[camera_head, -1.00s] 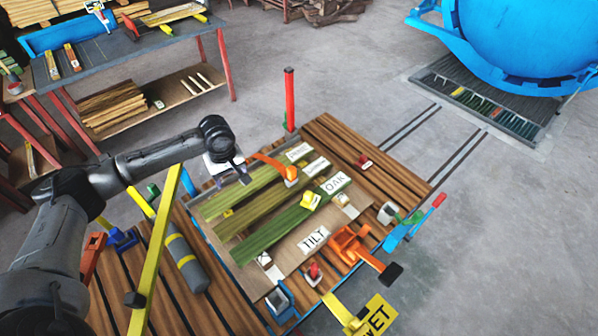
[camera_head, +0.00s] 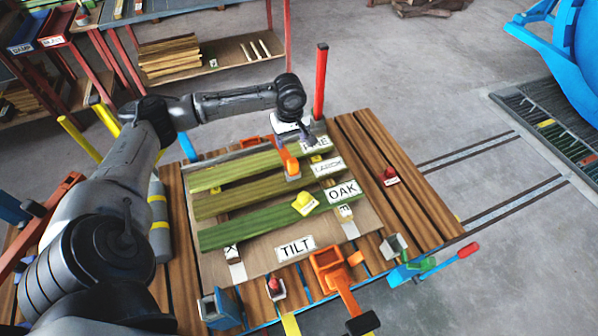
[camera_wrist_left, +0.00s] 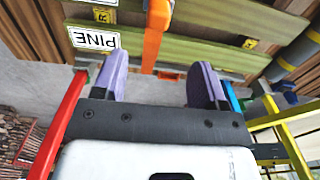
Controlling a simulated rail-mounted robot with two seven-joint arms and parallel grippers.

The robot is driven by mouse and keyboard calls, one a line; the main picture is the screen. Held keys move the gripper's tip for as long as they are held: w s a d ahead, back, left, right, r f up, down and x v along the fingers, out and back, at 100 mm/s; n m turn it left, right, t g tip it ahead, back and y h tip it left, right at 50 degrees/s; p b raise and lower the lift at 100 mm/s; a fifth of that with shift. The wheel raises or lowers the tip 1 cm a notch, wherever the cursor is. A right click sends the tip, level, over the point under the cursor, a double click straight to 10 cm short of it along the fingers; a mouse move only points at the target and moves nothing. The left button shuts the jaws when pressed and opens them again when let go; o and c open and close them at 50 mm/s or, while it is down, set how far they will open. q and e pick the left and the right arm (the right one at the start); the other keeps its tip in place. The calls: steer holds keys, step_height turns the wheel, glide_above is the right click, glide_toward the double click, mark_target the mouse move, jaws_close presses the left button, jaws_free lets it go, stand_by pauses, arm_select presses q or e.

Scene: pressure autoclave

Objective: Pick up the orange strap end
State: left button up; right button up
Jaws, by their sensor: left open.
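The orange strap (camera_head: 286,158) lies over the far green board beside the PINE label. It also shows in the left wrist view (camera_wrist_left: 154,40), running from the top edge down toward the gap between my fingers. My left gripper (camera_head: 305,133) is above the far edge of the board stack, close to the strap. In the left wrist view its two purple fingers (camera_wrist_left: 160,82) are apart with nothing between them, the strap's lower part just beyond the gap. Whether they touch the strap I cannot tell. My right gripper is not in view.
Boards labelled PINE, LARCH and OAK (camera_head: 342,191) lie on a slatted wooden cart (camera_head: 430,215). A red post (camera_head: 320,80) stands close behind my left gripper. An orange clamp (camera_head: 330,268) is at the front.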

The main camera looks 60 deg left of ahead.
mark_target(292, 161)
arm_select(q)
step_height(292, 161, down, 7)
steer(key=shift+s+r+b, duration=0.1)
steer(key=shift+b, duration=0.6)
steer(key=shift+f, duration=0.6)
steer(key=f, duration=0.1)
steer(key=f+b, duration=0.2)
steer(key=f, duration=0.1)
steer(key=shift+w+f, duration=0.1)
steer(key=shift+w, duration=0.15)
steer(key=shift+f, duration=0.5)
steer(key=shift+c, duration=0.7)
steer(key=c, duration=0.9)
